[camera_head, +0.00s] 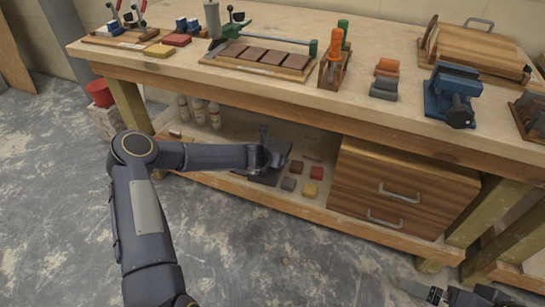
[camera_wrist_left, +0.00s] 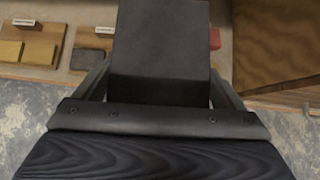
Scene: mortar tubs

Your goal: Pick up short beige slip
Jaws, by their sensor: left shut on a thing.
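My left gripper (camera_head: 266,158) is over the lower shelf, beside several small slips. In the left wrist view, my left gripper (camera_wrist_left: 160,85) is shut on a dark grey block (camera_wrist_left: 160,45), which fills the space between its fingers. I cannot tell which slip is the short beige one. A yellow piece (camera_wrist_left: 10,50) shows at the left of the wrist view. Only a part of my right gripper (camera_head: 455,295) shows at the lower right.
The wooden drawer unit (camera_head: 385,195) stands right of the slips. The workbench (camera_head: 290,90) overhangs the shelf and carries tools and blocks. The floor (camera_head: 300,265) in front is clear.

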